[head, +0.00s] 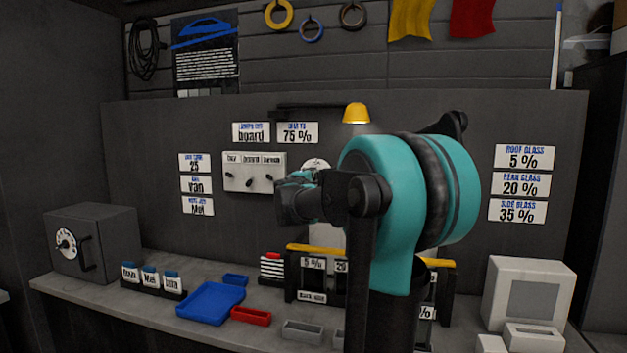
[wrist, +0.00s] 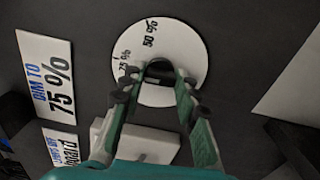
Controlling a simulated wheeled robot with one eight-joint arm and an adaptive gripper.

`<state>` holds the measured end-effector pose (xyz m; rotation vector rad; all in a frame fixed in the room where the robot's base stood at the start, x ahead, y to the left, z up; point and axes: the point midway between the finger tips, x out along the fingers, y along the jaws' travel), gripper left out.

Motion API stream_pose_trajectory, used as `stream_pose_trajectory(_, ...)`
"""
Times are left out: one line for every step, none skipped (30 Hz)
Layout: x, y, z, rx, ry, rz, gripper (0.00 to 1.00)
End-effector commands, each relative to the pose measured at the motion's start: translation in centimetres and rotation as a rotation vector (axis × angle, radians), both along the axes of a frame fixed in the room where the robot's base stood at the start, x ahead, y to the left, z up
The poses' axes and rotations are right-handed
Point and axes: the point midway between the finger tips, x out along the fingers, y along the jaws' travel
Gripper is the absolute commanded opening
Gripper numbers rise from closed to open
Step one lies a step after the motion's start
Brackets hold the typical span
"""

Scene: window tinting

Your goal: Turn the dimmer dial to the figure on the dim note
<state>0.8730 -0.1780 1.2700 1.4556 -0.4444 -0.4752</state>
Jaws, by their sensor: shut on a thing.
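The dim note (head: 297,132) on the back wall reads "DIM TO 75 %"; it also shows in the wrist view (wrist: 49,75). The dimmer dial (wrist: 190,45) is a round white disc with "75 %" and "50 %" visible on its upper left and top. In the head view only the top of the dial (head: 316,163) shows behind my arm. My gripper (wrist: 160,82) is at the dial's lower middle, its fingers shut on the dark dial knob, which they mostly hide. I cannot tell which figure the dial is set to.
A switch panel (head: 254,172) with several small levers is left of the dial. A yellow lamp (head: 356,113) hangs above. The bench below holds a blue tray (head: 211,301), a red tray (head: 251,316), a film rack and a white machine (head: 529,291).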

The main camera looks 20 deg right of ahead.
Motion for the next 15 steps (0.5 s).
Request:
stream_pose_trajectory(-0.06, -0.03, -0.07, 0.015, -0.009, -0.001, 0.02)
stream_pose_trajectory(-0.06, -0.03, -0.07, 0.022, -0.014, -0.001, 0.02)
stream_pose_trajectory(-0.06, -0.03, -0.08, 0.031, -0.02, -0.001, 0.02)
stream_pose_trajectory(-0.06, -0.02, -0.08, 0.037, -0.024, -0.001, 0.02)
stream_pose_trajectory(-0.06, -0.02, -0.08, 0.042, -0.027, -0.001, 0.02)
stream_pose_trajectory(-0.06, -0.02, -0.08, 0.046, -0.03, -0.001, 0.02)
stream_pose_trajectory(-0.06, -0.02, -0.08, 0.049, -0.032, -0.001, 0.02)
stream_pose_trajectory(-0.06, -0.02, -0.08, 0.052, -0.034, -0.001, 0.02)
stream_pose_trajectory(-0.06, -0.02, -0.08, 0.055, -0.036, -0.001, 0.02)
stream_pose_trajectory(-0.07, -0.03, -0.08, 0.056, -0.037, -0.001, 0.02)
stream_pose_trajectory(-0.07, -0.03, -0.09, 0.058, -0.038, -0.001, 0.02)
stream_pose_trajectory(-0.07, -0.03, -0.09, 0.059, -0.038, -0.001, 0.02)
stream_pose_trajectory(-0.07, -0.03, -0.09, 0.059, -0.038, -0.001, 0.02)
stream_pose_trajectory(-0.07, -0.03, -0.09, 0.059, -0.038, -0.001, 0.02)
stream_pose_trajectory(-0.07, -0.03, -0.09, 0.059, -0.038, -0.001, 0.02)
